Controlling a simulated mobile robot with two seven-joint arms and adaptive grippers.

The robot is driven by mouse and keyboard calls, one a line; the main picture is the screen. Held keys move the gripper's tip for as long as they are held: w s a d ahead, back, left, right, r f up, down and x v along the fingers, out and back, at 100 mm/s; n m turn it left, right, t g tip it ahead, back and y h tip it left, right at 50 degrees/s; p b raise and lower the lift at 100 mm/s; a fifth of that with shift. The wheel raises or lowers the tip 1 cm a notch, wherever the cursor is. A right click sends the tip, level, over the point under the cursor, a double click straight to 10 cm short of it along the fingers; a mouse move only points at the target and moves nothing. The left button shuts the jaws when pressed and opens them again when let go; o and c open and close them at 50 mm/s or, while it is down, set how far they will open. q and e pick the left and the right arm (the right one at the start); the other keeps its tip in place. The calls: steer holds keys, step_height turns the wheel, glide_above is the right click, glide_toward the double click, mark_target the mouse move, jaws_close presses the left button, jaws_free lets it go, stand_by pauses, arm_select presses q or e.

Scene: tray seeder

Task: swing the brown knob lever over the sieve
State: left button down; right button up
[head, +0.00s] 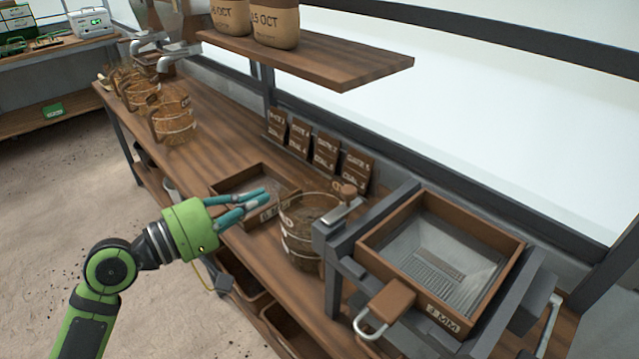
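My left gripper (256,201) has a green body and teal fingers, which look parted and empty. My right gripper is not in view.
A basket (302,232) stands between the tray and the stand. A brown block handle with a metal loop (388,303) projects from the sieve's front. Labelled cards (325,153) stand behind; a shelf with bags (340,64) hangs above. More baskets (175,122) stand farther left.

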arm_select(q)
steer(key=w+d+p, duration=0.4)
steer(key=d+p, duration=0.1)
steer(key=d, duration=0.5)
steer(key=shift+d+f, duration=0.3)
steer(key=shift+d, duration=0.1)
steer(key=shift+w, duration=0.15)
